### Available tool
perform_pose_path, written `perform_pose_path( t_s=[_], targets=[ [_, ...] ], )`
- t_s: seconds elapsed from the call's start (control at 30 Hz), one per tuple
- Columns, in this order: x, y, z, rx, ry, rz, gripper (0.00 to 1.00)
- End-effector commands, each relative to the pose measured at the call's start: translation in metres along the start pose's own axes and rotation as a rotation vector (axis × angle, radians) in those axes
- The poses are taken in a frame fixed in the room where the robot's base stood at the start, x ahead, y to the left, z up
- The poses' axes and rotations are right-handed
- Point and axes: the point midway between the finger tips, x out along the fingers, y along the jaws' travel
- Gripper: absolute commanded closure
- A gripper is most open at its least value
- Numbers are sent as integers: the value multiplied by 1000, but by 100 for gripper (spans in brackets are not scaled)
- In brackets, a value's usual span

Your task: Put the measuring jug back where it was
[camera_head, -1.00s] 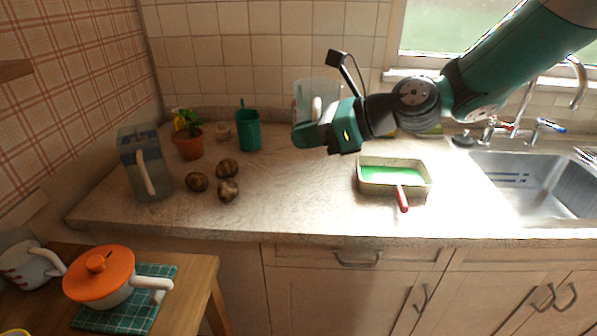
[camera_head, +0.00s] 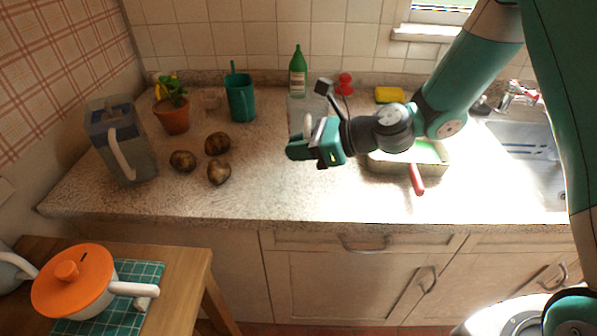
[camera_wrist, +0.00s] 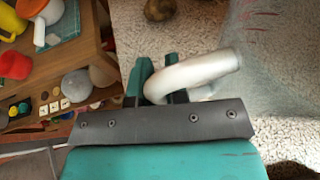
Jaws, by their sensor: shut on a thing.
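The measuring jug (camera_head: 302,104) is clear with a white handle. It stands out faintly behind my gripper (camera_head: 300,149) in the head view. In the wrist view the clear jug wall (camera_wrist: 272,60) fills the right side, and the white handle (camera_wrist: 205,70) runs between my fingers (camera_wrist: 160,80). My gripper is shut on this handle. The jug is over the middle of the counter (camera_head: 290,195), left of the baking tin. Its base is hidden, so I cannot tell whether it touches the counter.
A filter pitcher (camera_head: 136,150), several potatoes (camera_head: 218,173), a potted plant (camera_head: 173,118) and a green holder (camera_head: 240,98) stand left. A green bottle (camera_head: 298,75) stands behind. The tin (camera_head: 378,163) with red-handled tool (camera_head: 417,180) lies right, before the sink (camera_head: 520,150). The front-middle counter is clear.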

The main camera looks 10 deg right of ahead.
Motion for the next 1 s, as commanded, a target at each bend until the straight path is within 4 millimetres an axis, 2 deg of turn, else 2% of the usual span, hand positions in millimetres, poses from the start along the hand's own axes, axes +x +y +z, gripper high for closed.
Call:
perform_pose_path(
  t_s=[0.07, 0.23, 0.5, 0.87, 0.9, 1.0],
  targets=[
    [5, 0, -14, 4, 0, 1, 100],
    [10, -1, -27, 0, -1, -2, 100],
    [24, -1, -58, 0, -2, -2, 100],
    [25, -1, -62, -1, -2, -2, 100],
    [25, -1, -63, -1, -1, -2, 84],
    [25, -1, -62, -1, -1, -2, 61]
  ],
)
